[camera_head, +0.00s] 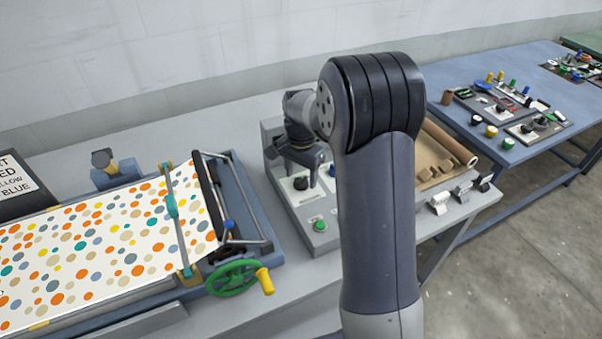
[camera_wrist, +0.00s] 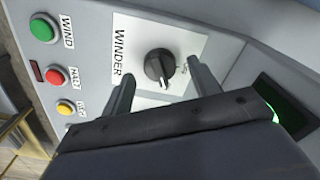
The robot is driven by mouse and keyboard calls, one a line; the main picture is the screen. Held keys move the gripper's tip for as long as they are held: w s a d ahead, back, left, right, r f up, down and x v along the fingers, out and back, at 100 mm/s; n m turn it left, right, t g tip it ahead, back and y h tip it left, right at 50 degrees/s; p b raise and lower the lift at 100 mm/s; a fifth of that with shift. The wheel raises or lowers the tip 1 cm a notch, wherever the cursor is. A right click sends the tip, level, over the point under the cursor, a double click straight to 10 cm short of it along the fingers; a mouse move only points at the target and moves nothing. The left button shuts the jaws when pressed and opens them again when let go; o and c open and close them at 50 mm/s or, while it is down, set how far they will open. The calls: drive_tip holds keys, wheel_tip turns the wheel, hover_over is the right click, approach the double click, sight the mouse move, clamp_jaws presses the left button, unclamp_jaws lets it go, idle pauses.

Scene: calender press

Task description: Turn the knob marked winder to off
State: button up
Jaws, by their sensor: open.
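The winder knob (camera_wrist: 158,66) is a dark round knob with a pale pointer mark, on a white plate printed WINDER (camera_wrist: 118,52). A small label beside it is too small to read, so I cannot tell its setting. In the head view the dark knob (camera_head: 301,183) sits on the grey control box (camera_head: 320,240). My gripper (camera_wrist: 161,72) is open, pointing down at the plate, with one finger on each side of the knob in the wrist view. The fingers look apart from the knob. In the head view my gripper (camera_head: 302,155) hangs just above it.
A green WIND button (camera_wrist: 41,30), a red button (camera_wrist: 55,74) and a yellow button (camera_wrist: 64,108) line the panel edge. A green handwheel (camera_head: 232,278) and a press with dotted sheet (camera_head: 110,235) stand left. Brown rolls (camera_head: 450,145) lie right.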

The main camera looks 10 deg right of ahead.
drive_tip(key=shift+f, duration=0.35)
drive_tip(key=shift+c, duration=0.5)
drive_tip(key=c, duration=0.9)
